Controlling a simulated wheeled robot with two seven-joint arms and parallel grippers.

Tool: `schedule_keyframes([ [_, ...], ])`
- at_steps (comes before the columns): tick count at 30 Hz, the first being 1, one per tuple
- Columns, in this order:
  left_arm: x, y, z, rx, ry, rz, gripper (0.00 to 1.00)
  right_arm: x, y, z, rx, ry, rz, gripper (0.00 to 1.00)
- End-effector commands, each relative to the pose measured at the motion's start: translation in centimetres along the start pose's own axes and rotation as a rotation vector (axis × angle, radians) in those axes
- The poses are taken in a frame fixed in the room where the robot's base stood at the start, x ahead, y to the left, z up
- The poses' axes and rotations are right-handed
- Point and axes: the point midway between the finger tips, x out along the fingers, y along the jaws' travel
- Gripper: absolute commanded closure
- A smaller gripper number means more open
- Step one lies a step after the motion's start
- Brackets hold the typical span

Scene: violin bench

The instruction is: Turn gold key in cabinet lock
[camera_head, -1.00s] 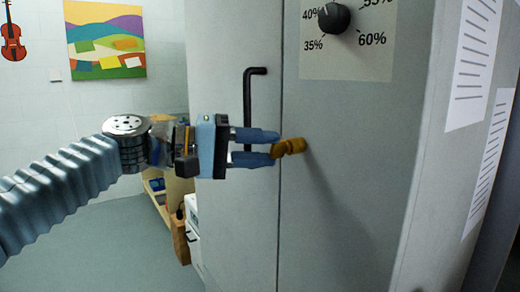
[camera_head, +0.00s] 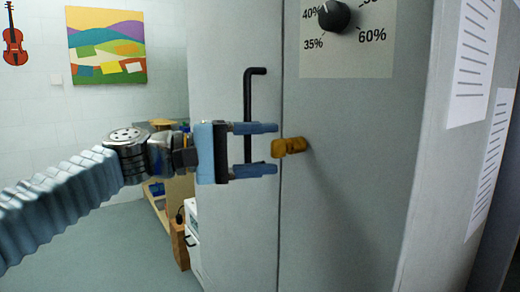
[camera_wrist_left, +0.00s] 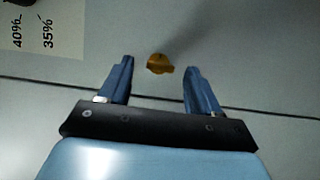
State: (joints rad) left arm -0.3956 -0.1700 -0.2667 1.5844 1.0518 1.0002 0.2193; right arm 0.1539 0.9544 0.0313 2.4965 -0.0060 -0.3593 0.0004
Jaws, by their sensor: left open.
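The gold key (camera_head: 289,146) sticks out of the grey cabinet's right door (camera_head: 350,200), just right of the seam between the doors. My left gripper (camera_head: 276,149) is open and empty, with its fingertips just left of the key. In the left wrist view the key (camera_wrist_left: 159,63) lies ahead of and between the two spread fingers (camera_wrist_left: 158,72), apart from both. The lock behind the key is hidden. My right gripper is not in view.
A black door handle (camera_head: 250,100) stands upright behind my left gripper's fingers. A black dial (camera_head: 334,16) with percent marks is above the key. Wooden furniture (camera_head: 178,225) stands left of the cabinet.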

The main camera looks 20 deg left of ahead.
Motion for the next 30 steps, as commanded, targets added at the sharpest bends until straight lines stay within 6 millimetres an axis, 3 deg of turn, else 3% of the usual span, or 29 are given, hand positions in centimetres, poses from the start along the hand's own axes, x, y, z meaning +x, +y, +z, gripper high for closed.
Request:
schedule_keyframes([
  [5, 0.0, 0.0, 0.0, 0.0, 0.0, 0.0, 0.37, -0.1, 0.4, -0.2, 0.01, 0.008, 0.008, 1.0],
  [8, -1.6, 0.0, -0.1, 0.001, 0.002, 0.001, 0.37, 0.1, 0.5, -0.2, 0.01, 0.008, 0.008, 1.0],
  [21, -11.7, 0.0, -0.1, 0.0, 0.003, 0.001, 0.37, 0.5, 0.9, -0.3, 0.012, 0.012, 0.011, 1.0],
  [30, -13.8, 0.0, 0.0, 0.0, 0.0, 0.0, 0.37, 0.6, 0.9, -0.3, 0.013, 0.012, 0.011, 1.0],
])
